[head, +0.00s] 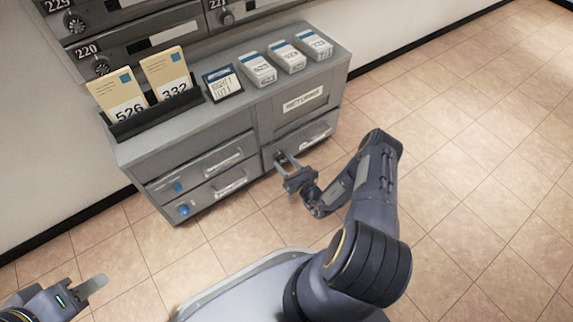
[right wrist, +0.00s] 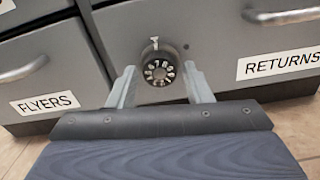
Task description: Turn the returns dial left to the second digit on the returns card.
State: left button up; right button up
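The returns dial (right wrist: 158,70) is a round black knob with white digits on a grey drawer front, left of the RETURNS label (right wrist: 285,64). A pale mark (right wrist: 154,43) sits above it. My right gripper (right wrist: 160,85) is open, with one finger on each side of the dial; I cannot tell if either touches it. In the head view the right gripper (head: 287,160) is at that drawer and mostly hides the dial. The likely returns card (head: 222,83), dark-edged with black lettering, stands on the cabinet top; its digits are too small to read. My left gripper (head: 92,288) is partly cut off at lower left.
The grey cabinet (head: 190,138) has a FLYERS drawer left of the dial, with its label (right wrist: 48,103). Envelopes (head: 168,72) and white boxes (head: 286,55) stand on top. Tiled floor at right (head: 470,140) is clear.

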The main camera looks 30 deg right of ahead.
jog(key=c, duration=0.7)
